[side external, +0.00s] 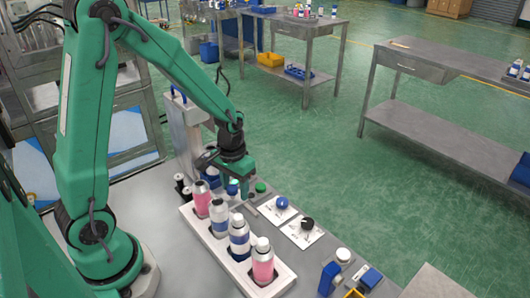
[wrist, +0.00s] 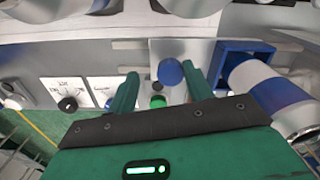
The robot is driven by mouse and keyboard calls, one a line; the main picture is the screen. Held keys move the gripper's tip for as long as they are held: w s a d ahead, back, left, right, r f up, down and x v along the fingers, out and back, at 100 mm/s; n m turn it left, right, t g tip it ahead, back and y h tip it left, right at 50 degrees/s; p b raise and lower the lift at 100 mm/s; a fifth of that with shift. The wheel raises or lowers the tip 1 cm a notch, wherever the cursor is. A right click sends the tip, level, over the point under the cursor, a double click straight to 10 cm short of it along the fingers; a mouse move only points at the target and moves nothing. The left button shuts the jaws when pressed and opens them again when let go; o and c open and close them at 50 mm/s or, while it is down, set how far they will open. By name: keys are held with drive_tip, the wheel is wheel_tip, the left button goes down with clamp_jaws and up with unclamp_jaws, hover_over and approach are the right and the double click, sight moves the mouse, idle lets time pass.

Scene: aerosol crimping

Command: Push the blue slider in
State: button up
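In the wrist view a round blue knob (wrist: 171,73) sits on a pale plate, ahead of and between my fingertips. I cannot tell whether the knob and the frame are one slider. My gripper (wrist: 165,82) is open, with a finger on either side of the knob and no clear contact. In the side view my gripper (side external: 246,192) is low over the bench beside the press, and a blue part (side external: 232,187) shows partly hidden behind it.
A green button (side external: 260,187) is close to my gripper; it also shows between the fingers in the wrist view (wrist: 158,101). A blue dial (side external: 282,202) and a black dial (side external: 307,223) sit on white plates. A white tray (side external: 284,277) holds several bottles in front.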

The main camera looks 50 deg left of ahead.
drive_tip(key=d, duration=0.3)
drive_tip(key=shift+s+d, duration=0.1)
drive_tip(key=shift+d, duration=0.3)
wheel_tip(320, 180, up, 8)
drive_tip(key=s+r+m+t, duration=0.2)
drive_tip(key=s+r+t, duration=0.3)
drive_tip(key=s+r, duration=0.6)
drive_tip(key=shift+s+a+r+m+t, duration=0.2)
drive_tip(key=shift+r+m+t, duration=0.1)
drive_tip(key=shift+r, duration=0.35)
idle(0.6)
idle(0.4)
drive_tip(key=w+f+m+g, duration=0.5)
drive_tip(key=w+f+m, duration=0.6)
drive_tip(key=m, duration=0.7)
drive_tip(key=shift+w+f+g, duration=0.25)
drive_tip(key=shift+f+g, duration=0.05)
drive_tip(key=shift+f, duration=0.45)
